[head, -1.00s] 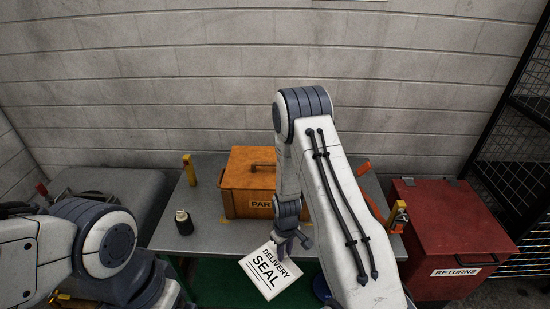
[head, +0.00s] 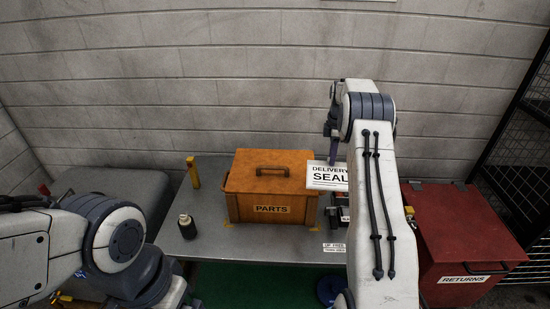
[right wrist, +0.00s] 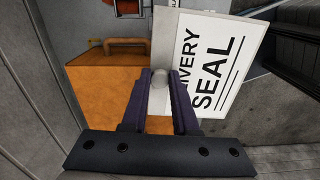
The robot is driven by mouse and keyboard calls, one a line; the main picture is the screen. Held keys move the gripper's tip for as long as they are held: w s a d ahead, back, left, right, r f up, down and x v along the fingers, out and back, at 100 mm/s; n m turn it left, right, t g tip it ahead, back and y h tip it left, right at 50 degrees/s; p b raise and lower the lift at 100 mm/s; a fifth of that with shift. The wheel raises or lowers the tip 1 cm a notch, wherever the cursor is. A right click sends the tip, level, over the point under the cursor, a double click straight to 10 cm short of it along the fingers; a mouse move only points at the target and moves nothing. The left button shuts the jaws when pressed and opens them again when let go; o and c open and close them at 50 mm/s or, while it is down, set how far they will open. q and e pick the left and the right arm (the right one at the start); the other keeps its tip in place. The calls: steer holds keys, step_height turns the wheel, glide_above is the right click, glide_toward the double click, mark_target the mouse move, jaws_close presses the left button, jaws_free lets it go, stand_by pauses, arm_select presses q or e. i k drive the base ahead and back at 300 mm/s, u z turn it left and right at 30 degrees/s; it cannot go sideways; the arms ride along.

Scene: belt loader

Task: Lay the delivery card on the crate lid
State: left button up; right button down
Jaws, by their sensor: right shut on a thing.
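The delivery card (head: 326,177) is white with black lettering reading DELIVERY SEAL; in the head view it is partly hidden by my right arm. My right gripper (right wrist: 160,80) is shut on the card's edge, and the card (right wrist: 210,65) extends to the right in the wrist view. In the head view the card is up at the right side of the orange PARTS crate (head: 268,207). The crate's lid (head: 245,180) is closed, bare and has a handle on top; the crate also shows in the wrist view (right wrist: 110,85), left of the card. My left gripper is out of view.
The crate stands on a grey table (head: 215,240). A red RETURNS box (head: 460,230) stands at the right, with black shelving (head: 515,180) beyond. A wall is behind.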

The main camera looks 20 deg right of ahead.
mark_target(273, 160)
steer(key=i, duration=0.9)
steer(key=u, duration=0.05)
